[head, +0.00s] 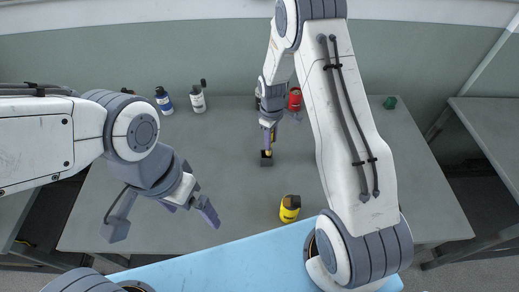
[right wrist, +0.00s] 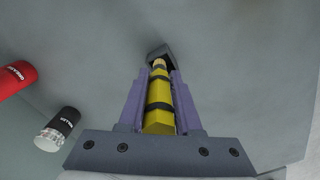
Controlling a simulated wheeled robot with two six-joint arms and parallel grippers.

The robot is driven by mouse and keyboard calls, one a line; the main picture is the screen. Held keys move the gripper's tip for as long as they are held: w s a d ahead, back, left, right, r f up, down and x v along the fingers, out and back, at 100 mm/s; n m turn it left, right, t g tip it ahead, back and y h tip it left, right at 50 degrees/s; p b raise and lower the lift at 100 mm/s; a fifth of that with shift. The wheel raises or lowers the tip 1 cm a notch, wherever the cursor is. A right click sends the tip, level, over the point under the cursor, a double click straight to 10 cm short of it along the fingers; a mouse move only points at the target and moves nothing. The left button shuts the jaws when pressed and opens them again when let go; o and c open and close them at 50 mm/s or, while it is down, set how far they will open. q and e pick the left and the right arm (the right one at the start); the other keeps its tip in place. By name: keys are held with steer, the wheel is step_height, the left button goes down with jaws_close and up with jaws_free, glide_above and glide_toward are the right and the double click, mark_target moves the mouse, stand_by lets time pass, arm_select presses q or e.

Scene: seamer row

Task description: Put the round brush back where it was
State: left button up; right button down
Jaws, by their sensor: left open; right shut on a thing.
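My right gripper (head: 269,138) is above the middle of the grey table and is shut on a yellow tool with dark bands, which I take to be the round brush (right wrist: 159,95). In the right wrist view the brush lies between the two purple fingers (right wrist: 158,100), with its narrow pale end at a small dark block (right wrist: 153,50). The block also shows in the head view (head: 266,161), just under the gripper. I cannot tell whether the brush's end is inside the block or above it. My left gripper (head: 163,218) is open and empty over the table's front left.
A yellow-and-black container (head: 289,209) stands near the front edge. A black can (right wrist: 57,128) is near the red one. The table's right side is clear.

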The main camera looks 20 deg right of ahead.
mark_target(268, 155)
steer(key=shift+a+f, duration=0.35)
steer(key=shift+f, duration=0.05)
steer(key=shift+f+b, duration=1.45)
steer(key=shift+f, duration=0.45)
steer(key=shift+f, duration=0.1)
steer(key=shift+f, duration=0.15)
steer(key=c, duration=0.6)
jaws_free()
